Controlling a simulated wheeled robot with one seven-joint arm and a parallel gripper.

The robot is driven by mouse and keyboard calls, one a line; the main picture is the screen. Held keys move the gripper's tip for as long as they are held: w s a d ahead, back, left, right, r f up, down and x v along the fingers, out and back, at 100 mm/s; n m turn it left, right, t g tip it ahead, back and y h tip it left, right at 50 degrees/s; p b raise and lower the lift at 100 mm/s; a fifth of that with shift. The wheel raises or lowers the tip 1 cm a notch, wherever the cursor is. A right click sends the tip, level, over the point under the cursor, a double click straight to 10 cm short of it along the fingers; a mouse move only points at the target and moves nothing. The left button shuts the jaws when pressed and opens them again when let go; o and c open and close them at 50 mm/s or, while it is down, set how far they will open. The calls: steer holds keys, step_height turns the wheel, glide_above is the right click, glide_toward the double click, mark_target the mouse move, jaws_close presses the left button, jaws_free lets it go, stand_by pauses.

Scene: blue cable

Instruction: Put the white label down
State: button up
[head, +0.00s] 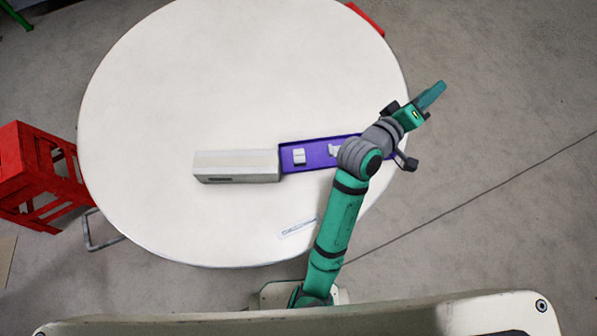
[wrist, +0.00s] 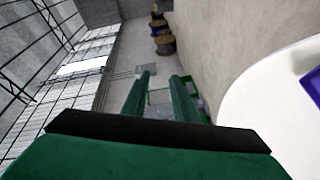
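A small white label (head: 298,228) with faint dark print lies flat on the white round table (head: 180,90), near its front edge. My gripper (head: 438,88) is held out beyond the table's right edge, well away from the label. The wrist view shows both fingers of my gripper (wrist: 165,76) apart, with nothing between them. The label does not show in the wrist view.
A pale box (head: 235,165) stands mid-table beside a purple tray (head: 318,163) with small white pieces; my arm covers the tray's right part. A red crate (head: 35,175) stands left of the table. The table's back half is clear.

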steer(key=s+a+f+n+t+y, duration=0.2)
steer(key=s+a+f+y, duration=0.3)
steer(key=a+f, duration=0.3)
steer(key=s+a+f+n+t+y, duration=0.25)
steer(key=s+a+f+y, duration=0.3)
steer(key=a, duration=0.45)
steer(key=s+a+m+y, duration=0.3)
steer(key=s+a+m, duration=0.5)
steer(key=s+a, duration=0.7)
steer(key=s, duration=0.4)
steer(key=shift+a+f, duration=0.25)
steer(key=shift+f, duration=0.05)
steer(key=shift+m, duration=0.25)
steer(key=shift+c, duration=1)
